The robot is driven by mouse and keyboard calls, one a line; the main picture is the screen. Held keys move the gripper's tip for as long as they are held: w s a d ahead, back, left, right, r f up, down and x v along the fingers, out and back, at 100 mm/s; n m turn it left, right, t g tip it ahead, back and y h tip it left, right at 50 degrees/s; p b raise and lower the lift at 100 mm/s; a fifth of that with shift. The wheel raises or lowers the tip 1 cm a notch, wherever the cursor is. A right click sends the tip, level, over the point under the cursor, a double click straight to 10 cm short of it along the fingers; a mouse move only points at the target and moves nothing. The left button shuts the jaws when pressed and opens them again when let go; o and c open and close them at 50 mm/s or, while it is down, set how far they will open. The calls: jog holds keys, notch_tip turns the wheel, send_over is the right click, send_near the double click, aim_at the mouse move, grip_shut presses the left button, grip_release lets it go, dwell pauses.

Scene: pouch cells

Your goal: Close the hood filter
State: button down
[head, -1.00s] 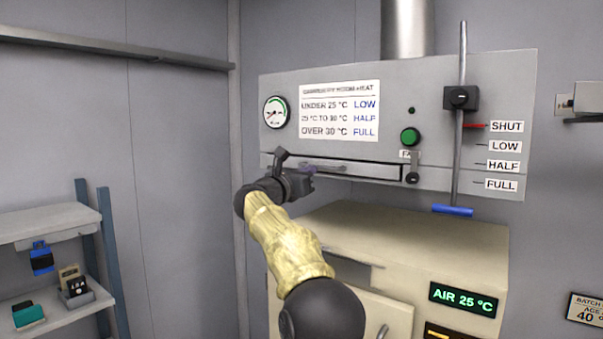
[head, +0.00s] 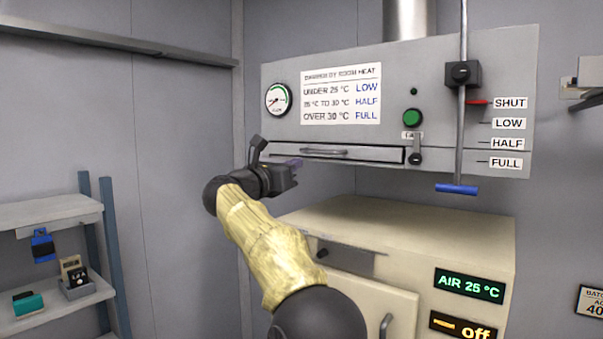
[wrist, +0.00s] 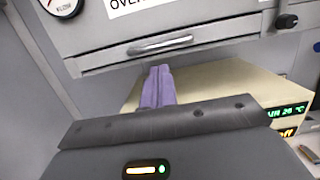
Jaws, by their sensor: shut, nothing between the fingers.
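The hood filter (head: 370,154) is a wide, flat grey drawer front with a bar handle, low on the grey hood's front. It looks about level with the hood face; a thin dark line shows along its edge, and I cannot tell if it is fully seated. The handle (wrist: 160,45) is clear of the fingers in the wrist view. My gripper (head: 297,163) is shut and empty, just below and in front of the filter's left part, apart from the handle. Its purple fingers (wrist: 158,88) point toward the filter.
A cream cabinet (head: 420,225) stands below the hood. A rod with a blue grip (head: 456,189) hangs at the right, its red pointer at SHUT. A green button (head: 412,117) and small black lever (head: 415,158) sit beside the filter. Shelves (head: 50,217) stand at left.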

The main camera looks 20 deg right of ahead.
jog(key=b+v, duration=0.2)
jog(key=v, duration=0.4)
jog(key=shift+w+a, duration=0.15)
jog(key=shift+w, duration=0.05)
